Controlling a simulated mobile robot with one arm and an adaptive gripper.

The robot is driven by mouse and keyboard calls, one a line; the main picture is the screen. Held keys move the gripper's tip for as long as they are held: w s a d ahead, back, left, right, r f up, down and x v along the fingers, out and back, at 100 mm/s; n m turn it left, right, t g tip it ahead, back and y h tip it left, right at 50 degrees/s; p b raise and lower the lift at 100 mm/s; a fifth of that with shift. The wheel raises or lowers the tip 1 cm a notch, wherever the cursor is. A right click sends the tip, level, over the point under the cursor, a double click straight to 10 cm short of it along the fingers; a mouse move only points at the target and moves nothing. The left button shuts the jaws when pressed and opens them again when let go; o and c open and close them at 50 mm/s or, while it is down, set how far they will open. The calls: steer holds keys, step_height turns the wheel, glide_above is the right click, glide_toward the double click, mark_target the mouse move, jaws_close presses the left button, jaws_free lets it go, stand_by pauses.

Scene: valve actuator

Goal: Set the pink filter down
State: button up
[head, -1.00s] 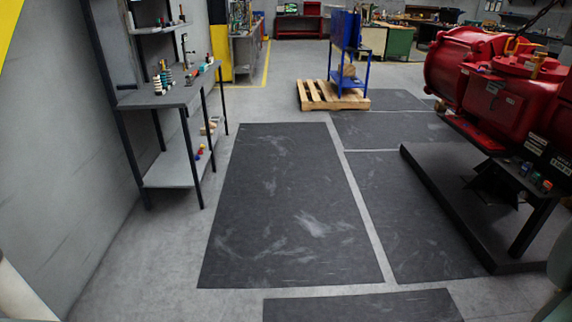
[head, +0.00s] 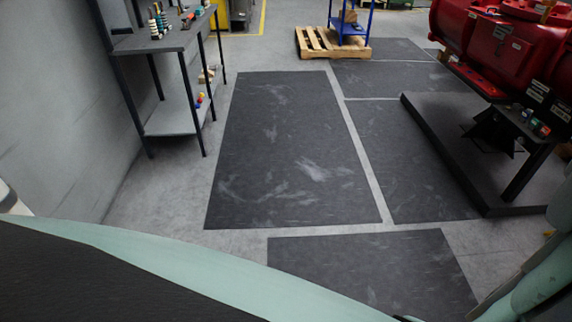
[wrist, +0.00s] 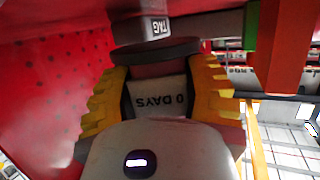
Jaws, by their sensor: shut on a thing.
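In the wrist view my gripper (wrist: 160,92) has its yellow ridged fingers on both sides of a held thing. I take this to be the pink filter (wrist: 155,54): a dark, dull mauve-grey round rim shows above a pale face with upside-down lettering reading "0 DAYS". Its pink colour is not clear here, and much of it is hidden behind the gripper's pale body. A grey block marked "TAG" (wrist: 158,27) shows just beyond the rim; I cannot tell whether they touch. Neither gripper nor filter shows in the head view.
A grey workbench (head: 165,42) with small parts and a lower shelf (head: 172,124) stands at left. Red machinery (head: 500,45) sits on a dark plinth (head: 440,130) at right. Dark floor mats (head: 290,150) lie clear between. A wooden pallet (head: 320,45) is behind.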

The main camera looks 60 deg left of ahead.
steer(key=shift+a+f, duration=0.1)
steer(key=shift+f, duration=1.05)
steer(key=shift+f+b, duration=0.2)
steer(key=shift+b, duration=0.15)
steer(key=o, duration=0.9)
steer(key=shift+r, duration=0.15)
